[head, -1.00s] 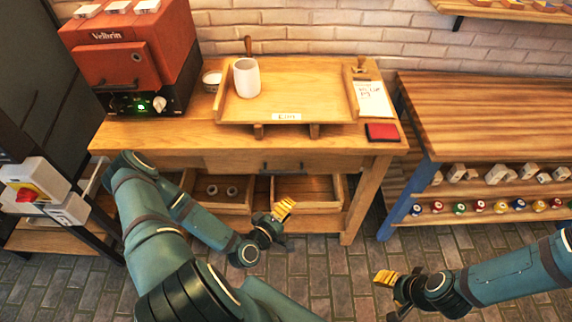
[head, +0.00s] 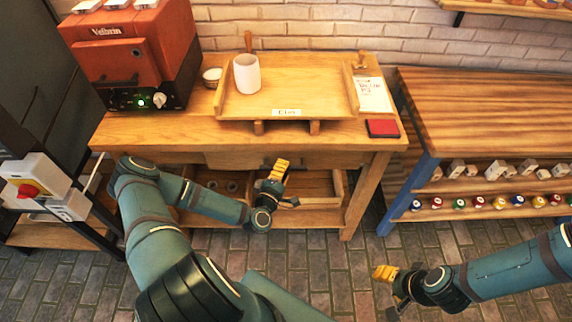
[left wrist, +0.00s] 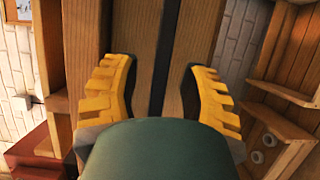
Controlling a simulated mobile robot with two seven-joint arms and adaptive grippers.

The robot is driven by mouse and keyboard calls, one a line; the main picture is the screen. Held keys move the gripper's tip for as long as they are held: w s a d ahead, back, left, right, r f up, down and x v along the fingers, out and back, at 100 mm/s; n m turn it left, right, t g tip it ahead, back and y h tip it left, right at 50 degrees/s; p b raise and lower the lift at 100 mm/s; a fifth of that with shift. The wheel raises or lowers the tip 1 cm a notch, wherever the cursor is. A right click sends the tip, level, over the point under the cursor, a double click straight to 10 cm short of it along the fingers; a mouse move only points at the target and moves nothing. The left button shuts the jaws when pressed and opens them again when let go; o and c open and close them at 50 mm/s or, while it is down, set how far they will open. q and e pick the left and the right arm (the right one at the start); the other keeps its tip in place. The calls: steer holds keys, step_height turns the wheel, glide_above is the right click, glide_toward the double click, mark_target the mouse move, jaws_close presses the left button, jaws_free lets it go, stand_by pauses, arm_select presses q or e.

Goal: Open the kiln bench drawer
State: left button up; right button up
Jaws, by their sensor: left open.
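The kiln bench (head: 160,137) is a wooden table, and its drawer front (head: 232,160) sits under the top edge, flush and shut. My left gripper (head: 281,167) is in front of the drawer's middle and hides most of the handle there. In the left wrist view its yellow fingers are open. A dark upright bar (left wrist: 168,60), which looks like the handle, lies between them against the wood; I cannot tell whether they touch it. My right gripper (head: 386,273) is low at the right, over the floor and away from the bench; its jaws are not clear.
A red kiln (head: 130,60) stands on the bench at the left. A wooden tray (head: 310,80) with a white cup (head: 247,76) is in the middle. Open crates (head: 340,190) sit on the lower shelf. A second bench (head: 480,110) is at the right. The brick floor in front is free.

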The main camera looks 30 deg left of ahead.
arm_select(q)
steer(key=shift+w+a, duration=0.2)
steer(key=shift+w, duration=1.15)
steer(key=shift+o, duration=0.2)
jaws_close()
